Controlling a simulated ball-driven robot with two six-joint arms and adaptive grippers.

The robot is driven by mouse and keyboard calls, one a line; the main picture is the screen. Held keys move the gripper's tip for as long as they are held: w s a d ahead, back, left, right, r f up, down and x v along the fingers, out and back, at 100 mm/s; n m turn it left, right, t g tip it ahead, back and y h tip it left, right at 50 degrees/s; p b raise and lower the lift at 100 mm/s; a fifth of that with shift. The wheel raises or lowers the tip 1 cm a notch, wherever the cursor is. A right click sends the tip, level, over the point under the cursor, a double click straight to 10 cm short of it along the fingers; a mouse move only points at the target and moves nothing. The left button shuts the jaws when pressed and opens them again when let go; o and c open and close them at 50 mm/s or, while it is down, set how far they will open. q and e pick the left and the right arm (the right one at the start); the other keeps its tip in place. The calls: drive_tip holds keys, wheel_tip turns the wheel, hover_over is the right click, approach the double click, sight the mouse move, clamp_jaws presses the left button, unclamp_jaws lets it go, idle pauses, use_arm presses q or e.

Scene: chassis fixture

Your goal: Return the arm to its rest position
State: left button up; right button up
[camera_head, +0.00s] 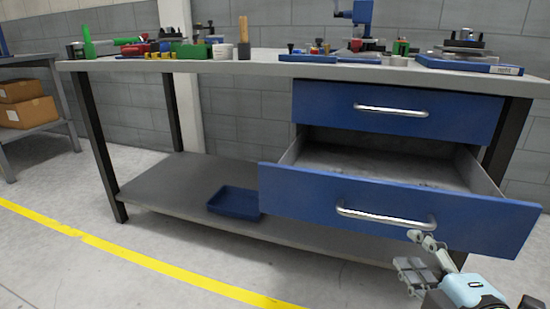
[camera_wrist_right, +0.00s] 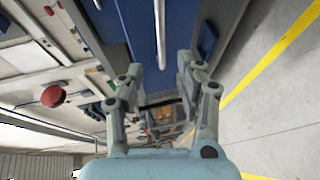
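My right gripper (camera_head: 416,258) is at the lower right in the head view, just below the right end of the lower drawer's handle (camera_head: 385,217). Its fingers are apart with nothing between them, and they look clear of the handle. The gripper also shows in the right wrist view (camera_wrist_right: 155,88), with its fingers spread and the silver handle (camera_wrist_right: 160,35) beyond them. The lower blue drawer (camera_head: 340,195) is pulled out, and its grey inside is visible. The upper blue drawer (camera_head: 395,108) is shut. My left gripper is in neither view.
The workbench top (camera_head: 270,68) carries several tools and parts. A blue bin (camera_head: 235,203) sits on the bench's lower shelf (camera_head: 180,190). A side shelf with cardboard boxes (camera_head: 28,112) stands at the left. The floor in front, with a yellow line (camera_head: 130,255), is clear.

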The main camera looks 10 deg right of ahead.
drive_tip(key=s+d+f+m+g, duration=0.2)
drive_tip(key=s+f+m+g, duration=0.15)
drive_tip(key=f, duration=0.55)
drive_tip(key=s+d+f+m+g, duration=0.1)
drive_tip(key=s+f+m+g, duration=0.3)
drive_tip(key=f, duration=0.6)
drive_tip(key=s+d+f+m+g, duration=0.1)
drive_tip(key=s+d+f+g, duration=0.1)
drive_tip(key=s+f, duration=0.55)
drive_tip(key=s+a+f+m+g+y, duration=0.15)
drive_tip(key=s+f+m+g, duration=0.35)
drive_tip(key=s+f, duration=0.75)
use_arm(q)
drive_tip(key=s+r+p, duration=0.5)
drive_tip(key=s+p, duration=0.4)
drive_tip(key=p, duration=0.3)
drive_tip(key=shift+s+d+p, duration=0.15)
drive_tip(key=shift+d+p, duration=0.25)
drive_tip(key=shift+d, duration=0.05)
use_arm(e)
drive_tip(key=s+a+r+m, duration=0.1)
drive_tip(key=s+a+r, duration=0.1)
drive_tip(key=s+r, duration=0.4)
drive_tip(key=s, duration=0.5)
drive_tip(key=shift+s+g, duration=0.35)
drive_tip(key=shift+s, duration=0.05)
